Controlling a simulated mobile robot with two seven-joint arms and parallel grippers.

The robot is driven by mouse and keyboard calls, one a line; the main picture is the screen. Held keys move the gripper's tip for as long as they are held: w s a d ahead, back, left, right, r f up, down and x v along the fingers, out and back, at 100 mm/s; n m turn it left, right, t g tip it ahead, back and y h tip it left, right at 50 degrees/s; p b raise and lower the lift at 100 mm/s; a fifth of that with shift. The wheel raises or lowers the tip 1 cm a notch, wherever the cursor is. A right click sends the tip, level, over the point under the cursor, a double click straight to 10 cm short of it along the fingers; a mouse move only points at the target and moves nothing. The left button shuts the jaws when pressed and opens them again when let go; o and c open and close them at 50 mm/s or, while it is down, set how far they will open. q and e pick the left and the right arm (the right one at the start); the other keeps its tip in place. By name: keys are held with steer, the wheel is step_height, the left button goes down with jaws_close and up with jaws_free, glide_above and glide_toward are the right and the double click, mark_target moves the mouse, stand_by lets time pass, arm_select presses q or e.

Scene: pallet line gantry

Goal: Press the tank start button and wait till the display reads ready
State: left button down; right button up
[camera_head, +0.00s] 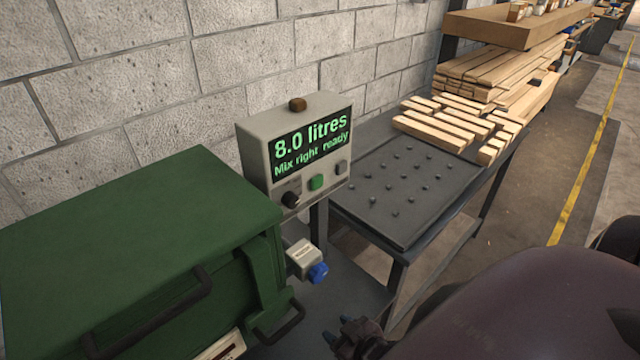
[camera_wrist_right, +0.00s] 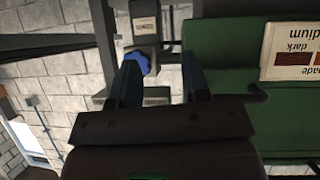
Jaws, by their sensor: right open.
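The control box (camera_head: 296,146) stands on a post behind the green tank (camera_head: 130,225). Its display (camera_head: 310,143) reads "8.0 litres" and "Mix right ready" in green. Below the display are a black knob (camera_head: 291,199), a green button (camera_head: 317,183) and a grey button (camera_head: 341,167). My right gripper (camera_head: 345,335) is at the bottom of the head view, below and apart from the box, touching no button. In the right wrist view its two fingers (camera_wrist_right: 160,85) are spread with nothing held between them. My left gripper is out of view.
A small grey box with a blue knob (camera_head: 318,272) sticks out at the tank's right side; the knob also shows beyond my fingers in the wrist view (camera_wrist_right: 138,62). A dark bench (camera_head: 400,205) with wooden boards (camera_head: 445,130) stands to the right, along the block wall.

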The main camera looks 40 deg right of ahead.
jaws_close()
steer(key=shift+w, duration=0.1)
stand_by(1.3)
